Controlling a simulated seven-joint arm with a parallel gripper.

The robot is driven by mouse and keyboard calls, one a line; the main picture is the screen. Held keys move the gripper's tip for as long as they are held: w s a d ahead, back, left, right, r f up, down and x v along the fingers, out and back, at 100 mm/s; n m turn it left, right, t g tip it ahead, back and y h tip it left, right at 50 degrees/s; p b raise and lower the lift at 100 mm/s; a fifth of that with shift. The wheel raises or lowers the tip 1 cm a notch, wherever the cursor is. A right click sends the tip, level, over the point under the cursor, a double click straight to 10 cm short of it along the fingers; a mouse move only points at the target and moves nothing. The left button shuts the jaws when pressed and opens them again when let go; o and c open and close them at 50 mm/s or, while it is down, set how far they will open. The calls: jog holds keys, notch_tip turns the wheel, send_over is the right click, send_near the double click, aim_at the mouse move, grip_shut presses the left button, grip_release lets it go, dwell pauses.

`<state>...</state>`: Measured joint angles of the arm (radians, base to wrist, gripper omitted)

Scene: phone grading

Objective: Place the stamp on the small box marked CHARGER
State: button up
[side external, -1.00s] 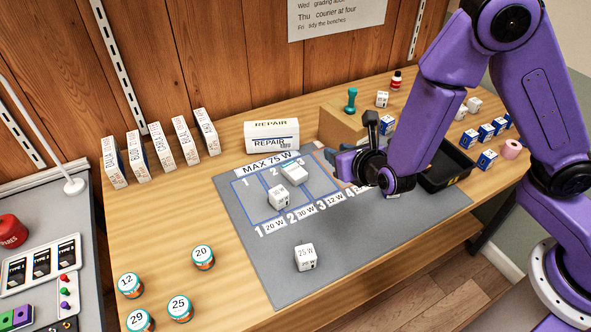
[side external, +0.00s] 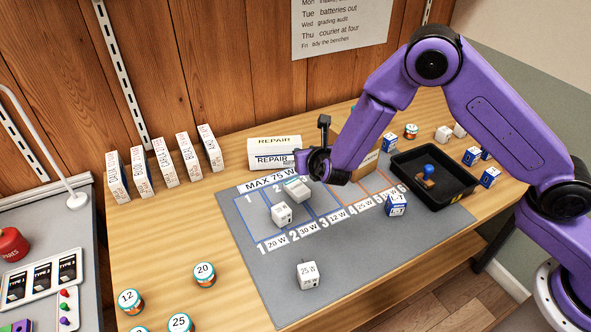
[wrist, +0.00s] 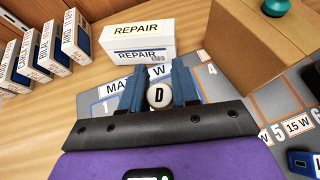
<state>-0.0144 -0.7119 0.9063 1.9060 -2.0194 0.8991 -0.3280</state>
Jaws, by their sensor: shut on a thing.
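A blue-handled stamp (side external: 428,172) with a brown base is in the black tray (side external: 475,187) at right. A teal knob-like thing (wrist: 275,6) sits on the cardboard box (wrist: 240,45) in the wrist view. My gripper (side external: 303,160) is above the back of the grey mat, in front of the REPAIR boxes. In the wrist view, its blue fingers (wrist: 158,92) are shut on a round white thing marked D (wrist: 158,96). In the side view I cannot make out the held thing. Several upright white boxes (side external: 165,165) stand at back left; I cannot read CHARGER on any.
The grey mat (side external: 350,250) has numbered slots with small white blocks (side external: 281,214) on it. A blue-and-white L-7 box (side external: 396,205) is near its right edge. Cans (side external: 205,275) are at front left. Wood between cans and upright boxes is clear.

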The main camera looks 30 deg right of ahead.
jog(key=w+f, duration=0.1)
jog(key=f, duration=0.1)
jog(key=w+a+f, duration=0.1)
jog(key=w+f, duration=0.1)
jog(key=shift+w+a+f, duration=0.1)
jog(key=shift+w, duration=0.05)
jog(key=shift+w+f, duration=0.2)
jog(key=shift+f, duration=1.55)
jog(key=shift+f, duration=0.15)
jog(key=o, duration=1)
jog(key=shift+s+r, duration=0.1)
jog(key=shift+r, duration=0.1)
jog(key=v, duration=1.2)
